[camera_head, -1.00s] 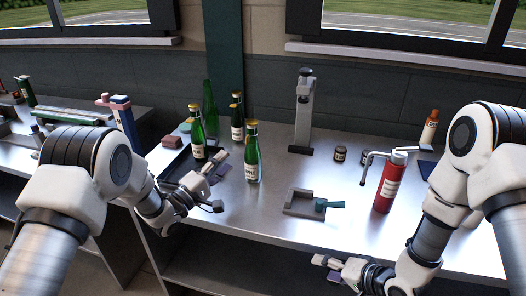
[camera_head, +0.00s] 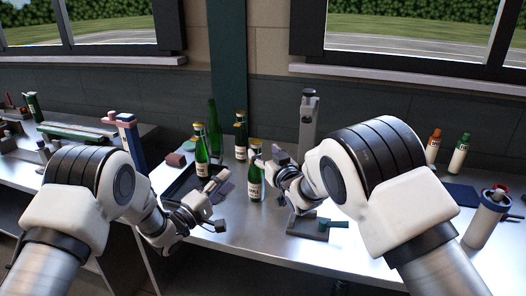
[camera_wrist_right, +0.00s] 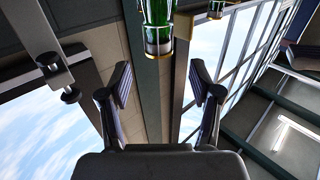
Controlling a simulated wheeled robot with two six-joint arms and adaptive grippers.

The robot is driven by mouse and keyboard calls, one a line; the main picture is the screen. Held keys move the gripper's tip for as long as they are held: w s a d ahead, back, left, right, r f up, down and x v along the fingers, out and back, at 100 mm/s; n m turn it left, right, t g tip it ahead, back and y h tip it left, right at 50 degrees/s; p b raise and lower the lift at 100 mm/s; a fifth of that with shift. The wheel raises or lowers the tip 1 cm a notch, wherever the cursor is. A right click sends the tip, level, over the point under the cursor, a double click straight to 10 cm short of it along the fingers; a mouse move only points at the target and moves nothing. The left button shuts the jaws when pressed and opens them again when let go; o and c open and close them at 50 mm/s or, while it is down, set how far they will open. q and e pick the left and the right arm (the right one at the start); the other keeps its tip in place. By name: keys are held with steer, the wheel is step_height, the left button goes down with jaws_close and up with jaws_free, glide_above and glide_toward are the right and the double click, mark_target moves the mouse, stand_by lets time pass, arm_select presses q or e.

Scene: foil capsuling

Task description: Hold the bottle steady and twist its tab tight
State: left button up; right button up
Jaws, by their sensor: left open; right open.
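I cannot make out a tab on the bottle.
More green bottles stand behind, one at the left (camera_head: 202,160) and one at the back (camera_head: 240,142). A grey upright stand (camera_head: 308,120) is at the back. A small grey holder (camera_head: 308,230) lies below my right wrist. Several containers are at the right, including a grey cylinder (camera_head: 485,222).

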mark_target(258, 145)
steer(key=x, duration=0.6)
steer(key=shift+w+a+f, duration=0.1)
steer(key=shift+w, duration=0.45)
steer(key=shift+c, duration=0.3)
jaws_close()
